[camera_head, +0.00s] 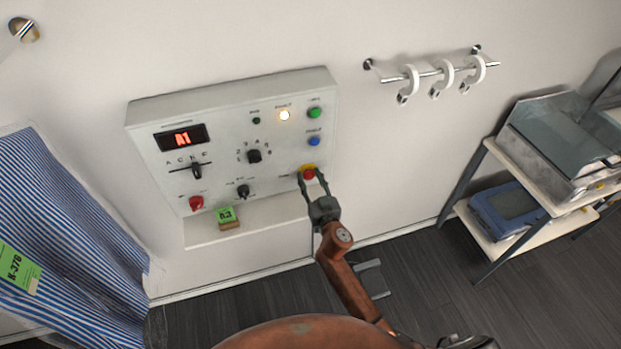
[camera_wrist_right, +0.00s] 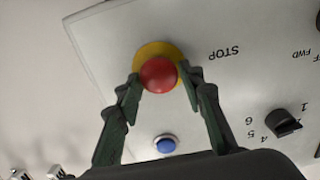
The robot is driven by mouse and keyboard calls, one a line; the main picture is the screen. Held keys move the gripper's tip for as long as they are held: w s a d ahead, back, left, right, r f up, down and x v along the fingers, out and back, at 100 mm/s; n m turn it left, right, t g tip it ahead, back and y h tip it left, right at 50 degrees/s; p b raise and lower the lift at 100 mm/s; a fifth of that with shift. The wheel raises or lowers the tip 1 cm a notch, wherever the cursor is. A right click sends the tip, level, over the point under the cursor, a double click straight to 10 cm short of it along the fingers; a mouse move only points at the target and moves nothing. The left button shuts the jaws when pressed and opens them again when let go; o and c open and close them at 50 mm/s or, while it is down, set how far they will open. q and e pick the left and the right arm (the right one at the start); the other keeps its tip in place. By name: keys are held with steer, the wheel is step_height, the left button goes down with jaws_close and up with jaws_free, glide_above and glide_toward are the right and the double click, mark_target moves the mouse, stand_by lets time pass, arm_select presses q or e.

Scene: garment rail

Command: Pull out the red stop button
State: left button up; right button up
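The red stop button (camera_head: 308,174) with its yellow collar sits at the lower right of the white control panel (camera_head: 222,190). In the right wrist view the red button (camera_wrist_right: 158,75) is large, in front of the yellow collar (camera_wrist_right: 150,50), beside the word STOP. My right gripper (camera_head: 311,175) has its fingers spread on either side of the button. In the wrist view its fingertips (camera_wrist_right: 161,72) flank the red cap closely; I cannot tell whether they touch it. My left gripper is not in view.
A blue button (camera_head: 314,141) and a green button (camera_head: 314,113) sit above the stop button. A lit lamp (camera_head: 284,115) and a display (camera_head: 182,138) show on the panel. A ledge (camera_head: 270,228) lies below. A shelf cart (camera_head: 540,190) stands right; striped cloth (camera_head: 75,240) hangs left.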

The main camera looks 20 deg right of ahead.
jaws_close()
steer(key=shift+s, duration=0.85)
steer(key=shift+f, duration=0.15)
steer(key=shift+o, duration=0.4)
jaws_free()
steer(key=o, duration=0.3)
steer(key=shift+s, duration=0.2)
steer(key=shift+o, duration=0.3)
steer(key=shift+w, duration=0.15)
